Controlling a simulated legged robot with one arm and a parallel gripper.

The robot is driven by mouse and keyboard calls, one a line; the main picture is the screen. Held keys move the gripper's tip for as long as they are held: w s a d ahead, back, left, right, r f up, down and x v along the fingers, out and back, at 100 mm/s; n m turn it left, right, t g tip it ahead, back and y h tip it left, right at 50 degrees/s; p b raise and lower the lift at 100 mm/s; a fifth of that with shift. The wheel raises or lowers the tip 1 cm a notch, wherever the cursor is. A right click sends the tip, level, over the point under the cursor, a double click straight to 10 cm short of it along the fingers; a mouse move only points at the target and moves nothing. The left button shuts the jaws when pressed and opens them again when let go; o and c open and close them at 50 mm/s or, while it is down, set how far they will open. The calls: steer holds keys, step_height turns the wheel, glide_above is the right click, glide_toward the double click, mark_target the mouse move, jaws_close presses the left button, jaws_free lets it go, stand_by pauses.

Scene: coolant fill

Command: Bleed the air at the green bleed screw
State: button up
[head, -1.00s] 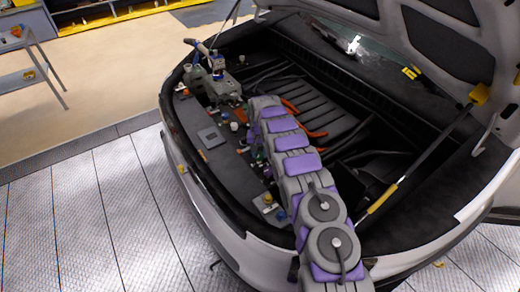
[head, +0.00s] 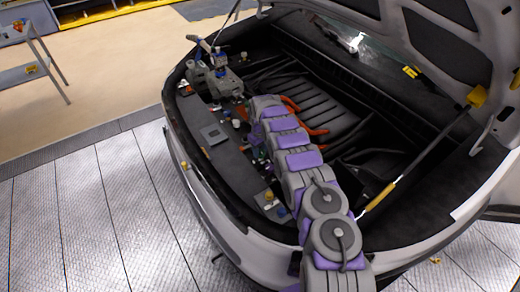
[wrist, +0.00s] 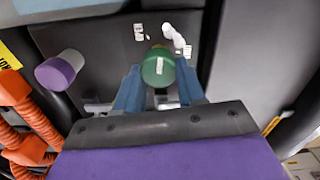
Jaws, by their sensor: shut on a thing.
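The green bleed screw (wrist: 158,68) shows in the wrist view as a round green knob with a small white label, standing on a dark grey panel. My gripper (wrist: 158,88) has its two blue fingers on either side of the knob, closed on it. In the head view my grey and purple arm reaches into the open engine bay. There the gripper end and the screw are mostly hidden behind the arm.
A purple-topped grey cap (wrist: 60,72) stands left of the screw in the wrist view. Orange corrugated hoses (wrist: 30,120) run along the left edge. In the head view a blue and grey fitting (head: 216,62) sits on a reservoir at the bay's far left corner. A prop rod (head: 382,196) stands at right.

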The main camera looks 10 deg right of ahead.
mark_target(260, 151)
steer(key=shift+s+f+n, duration=0.1)
steer(key=shift+s+n, duration=0.05)
steer(key=shift+n, duration=0.15)
steer(key=o, duration=1.1)
steer(key=shift+c, duration=0.2)
step_height(260, 151, up, 17)
steer(key=p, duration=0.1)
steer(key=shift+r, duration=0.2)
